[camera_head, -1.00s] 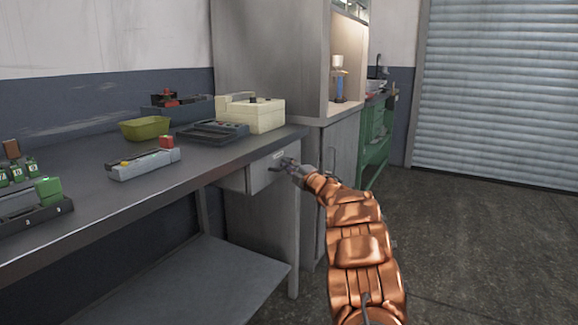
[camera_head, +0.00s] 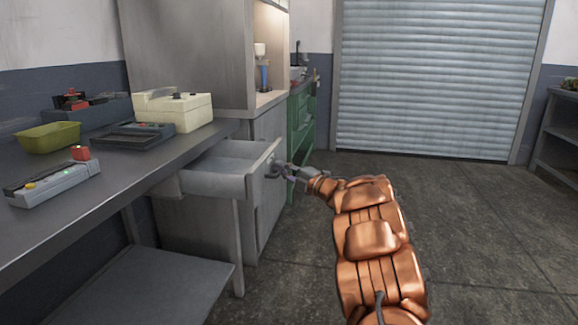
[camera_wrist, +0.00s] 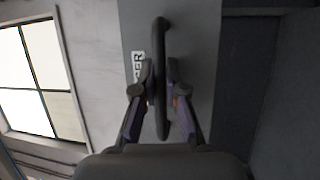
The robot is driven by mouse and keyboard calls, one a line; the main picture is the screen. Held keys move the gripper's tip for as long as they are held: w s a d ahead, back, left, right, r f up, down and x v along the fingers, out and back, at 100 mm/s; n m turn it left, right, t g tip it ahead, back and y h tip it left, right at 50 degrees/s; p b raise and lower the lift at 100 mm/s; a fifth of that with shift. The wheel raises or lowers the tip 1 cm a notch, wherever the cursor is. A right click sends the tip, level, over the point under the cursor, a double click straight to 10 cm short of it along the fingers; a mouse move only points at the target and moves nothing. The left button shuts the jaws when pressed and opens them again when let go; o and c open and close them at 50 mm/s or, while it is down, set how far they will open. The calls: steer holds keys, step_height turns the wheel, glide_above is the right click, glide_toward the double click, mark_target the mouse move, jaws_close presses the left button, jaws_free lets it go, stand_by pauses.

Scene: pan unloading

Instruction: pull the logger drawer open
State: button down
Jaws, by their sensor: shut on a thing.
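The logger drawer (camera_head: 225,165) is a grey drawer under the right end of the workbench. It stands well out from the bench, and its inside shows as bare grey in the head view. Its front also shows in the wrist view (camera_wrist: 198,50), with a white label (camera_wrist: 138,68) partly hidden by a finger. My gripper (camera_head: 279,170) is at the drawer front. In the wrist view my gripper (camera_wrist: 161,85) has one finger on each side of the dark bar handle (camera_wrist: 162,38) and is shut on it.
The workbench (camera_head: 130,178) carries a cream box (camera_head: 180,112), a dark tray-like device (camera_head: 130,136), a green bin (camera_head: 48,137) and a grey device with a red block (camera_head: 55,182). A green cabinet (camera_head: 300,120) stands beyond. The floor (camera_head: 470,220) at right is clear.

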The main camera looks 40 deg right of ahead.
steer(key=shift+s+d, duration=0.2)
steer(key=shift+d, duration=0.05)
steer(key=c, duration=1.5)
jaws_free()
steer(key=v, duration=1.2)
